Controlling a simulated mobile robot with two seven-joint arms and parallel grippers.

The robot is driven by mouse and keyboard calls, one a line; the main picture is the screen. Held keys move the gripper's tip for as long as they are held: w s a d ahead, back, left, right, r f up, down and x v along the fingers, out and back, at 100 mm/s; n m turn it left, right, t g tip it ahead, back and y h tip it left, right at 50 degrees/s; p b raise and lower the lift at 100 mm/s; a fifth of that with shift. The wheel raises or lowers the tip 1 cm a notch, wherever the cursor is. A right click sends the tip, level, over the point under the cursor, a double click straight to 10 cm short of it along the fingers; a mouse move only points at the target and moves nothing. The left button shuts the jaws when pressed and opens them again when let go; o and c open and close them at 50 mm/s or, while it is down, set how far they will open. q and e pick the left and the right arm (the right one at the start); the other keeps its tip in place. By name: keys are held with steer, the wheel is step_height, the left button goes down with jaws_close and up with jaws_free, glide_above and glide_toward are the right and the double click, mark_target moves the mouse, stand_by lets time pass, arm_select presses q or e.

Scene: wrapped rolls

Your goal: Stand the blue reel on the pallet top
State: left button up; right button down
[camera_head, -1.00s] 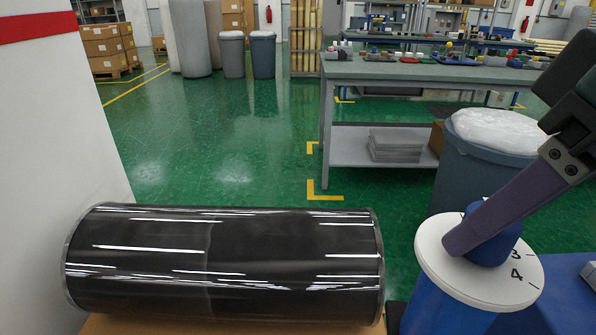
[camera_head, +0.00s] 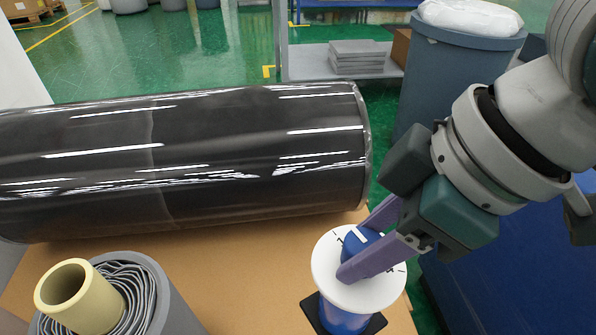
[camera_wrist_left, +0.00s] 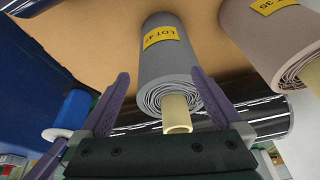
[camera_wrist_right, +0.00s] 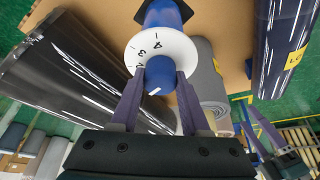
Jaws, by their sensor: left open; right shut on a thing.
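The blue reel (camera_head: 345,319) stands upright, or nearly so, over a black square (camera_head: 312,312) on the tan pallet top (camera_head: 240,250). It has a white numbered disc (camera_head: 335,290) and a blue knob on top. My right gripper (camera_head: 354,252) is shut on the knob, one purple finger on each side. The right wrist view shows the knob (camera_wrist_right: 159,74) between the fingers. I cannot tell whether the reel's lower end touches the square. My left gripper (camera_wrist_left: 160,72) is open and empty, with a grey roll (camera_wrist_left: 168,62) beyond its fingers.
A large black wrapped roll (camera_head: 190,160) lies along the pallet's far side. The grey roll with a cream core (camera_head: 68,292) stands at front left. A beige roll (camera_wrist_left: 262,35) stands near it. A grey bin (camera_head: 450,75) is beyond the right edge.

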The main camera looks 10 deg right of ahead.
step_height(320, 180, down, 15)
steer(key=b, duration=0.6)
steer(key=shift+r, duration=0.2)
steer(key=shift+f+b, duration=1)
steer(key=shift+f, duration=1.15)
steer(key=shift+f, duration=0.15)
steer(key=shift+c, duration=1.9)
jaws_free()
